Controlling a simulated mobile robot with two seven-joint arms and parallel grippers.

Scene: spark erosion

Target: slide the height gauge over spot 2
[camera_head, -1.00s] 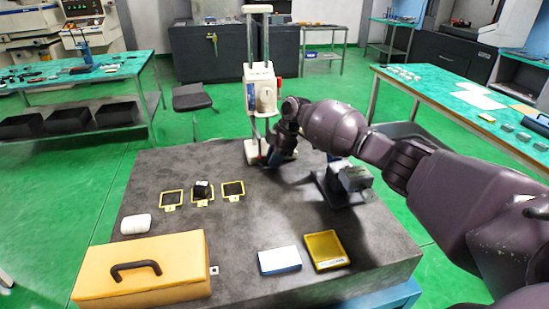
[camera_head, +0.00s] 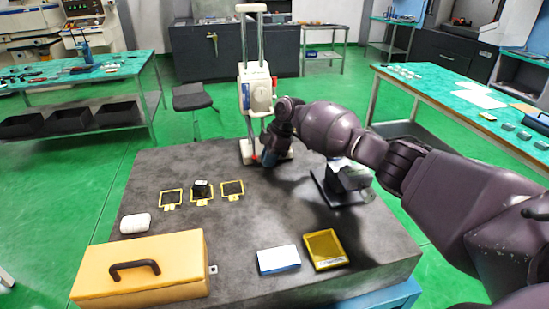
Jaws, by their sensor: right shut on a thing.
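The height gauge (camera_head: 256,92) stands upright at the back edge of the dark stone plate (camera_head: 200,160), with two tall columns, a white dial head and a white base. My right gripper (camera_head: 269,156) is low at its base, shut on it; the fingertips are mostly hidden by my wrist. Three yellow-framed spots lie in a row, left of and nearer than the gauge: a left one (camera_head: 171,206), a middle one (camera_head: 202,202) and a right one (camera_head: 233,198). Their labels are too small to read. A small black block (camera_head: 202,188) sits on the middle spot. My left gripper is out of view.
A dark stand (camera_head: 345,182) is under my right forearm. In front lie an orange case (camera_head: 190,255), a blue-and-white box (camera_head: 278,260) and a yellow tray (camera_head: 325,249); a white roll (camera_head: 135,223) is at left. The plate between gauge and spots is clear.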

